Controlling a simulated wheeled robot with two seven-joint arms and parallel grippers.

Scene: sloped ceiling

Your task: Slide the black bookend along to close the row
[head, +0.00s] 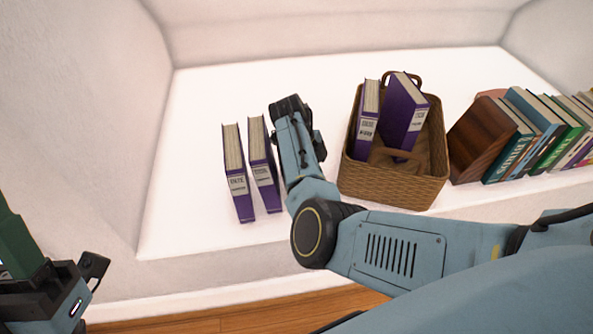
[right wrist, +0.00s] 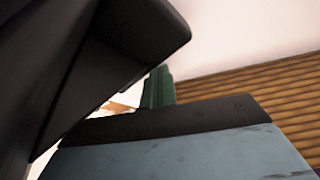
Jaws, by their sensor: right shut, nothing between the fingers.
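Two purple books stand side by side on the white ledge in the head view, the left book (head: 237,172) and the right book (head: 263,165), with a narrow gap between them. My right gripper (head: 290,104) is shut, just right of and behind the right book. A black finger (right wrist: 110,60) fills the upper left of the right wrist view. I cannot make out the black bookend apart from the dark gripper. My left gripper (head: 45,290) is at the lower left, cut by the frame, with a dark green block-like shape above it. Its jaws are unclear.
A wicker basket (head: 393,186) with two purple books stands right of my right arm; its weave (right wrist: 250,85) shows in the right wrist view. Farther right, a brown wooden block (head: 482,140) stands against a row of several books (head: 540,125). The ledge left of the purple books is clear.

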